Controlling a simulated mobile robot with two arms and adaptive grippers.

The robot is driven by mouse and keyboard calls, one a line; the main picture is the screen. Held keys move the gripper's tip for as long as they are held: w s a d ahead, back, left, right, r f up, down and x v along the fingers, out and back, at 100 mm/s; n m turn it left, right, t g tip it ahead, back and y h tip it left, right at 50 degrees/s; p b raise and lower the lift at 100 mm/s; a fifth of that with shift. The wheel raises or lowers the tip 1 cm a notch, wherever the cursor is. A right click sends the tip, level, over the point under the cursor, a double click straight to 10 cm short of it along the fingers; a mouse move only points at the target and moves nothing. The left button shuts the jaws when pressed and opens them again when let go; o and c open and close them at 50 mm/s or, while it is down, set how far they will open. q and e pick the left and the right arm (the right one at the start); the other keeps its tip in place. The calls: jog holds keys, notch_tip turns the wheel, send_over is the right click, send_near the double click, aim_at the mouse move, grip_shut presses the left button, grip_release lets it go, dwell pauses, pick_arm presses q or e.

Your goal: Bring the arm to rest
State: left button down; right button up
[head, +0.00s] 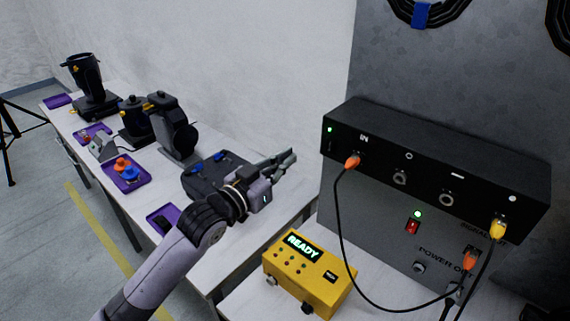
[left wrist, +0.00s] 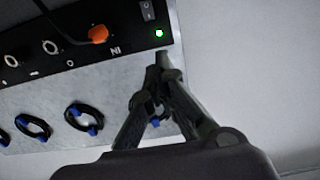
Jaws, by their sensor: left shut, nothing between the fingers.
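My left gripper (head: 286,160) is shut and empty. In the head view it hangs in the air over the right end of the long table, left of the black panel box (head: 440,165). In the left wrist view its closed fingers (left wrist: 165,62) point toward the end of the same box, near a lit green light (left wrist: 159,33). An orange plug (head: 352,161) sits in the socket marked IN, and it also shows in the left wrist view (left wrist: 98,33). My right gripper is in neither view.
A yellow READY box (head: 310,272) stands below the gripper. A yellow plug (head: 497,229) and dangling black cables hang at the panel's right. A tripod stands at far left.

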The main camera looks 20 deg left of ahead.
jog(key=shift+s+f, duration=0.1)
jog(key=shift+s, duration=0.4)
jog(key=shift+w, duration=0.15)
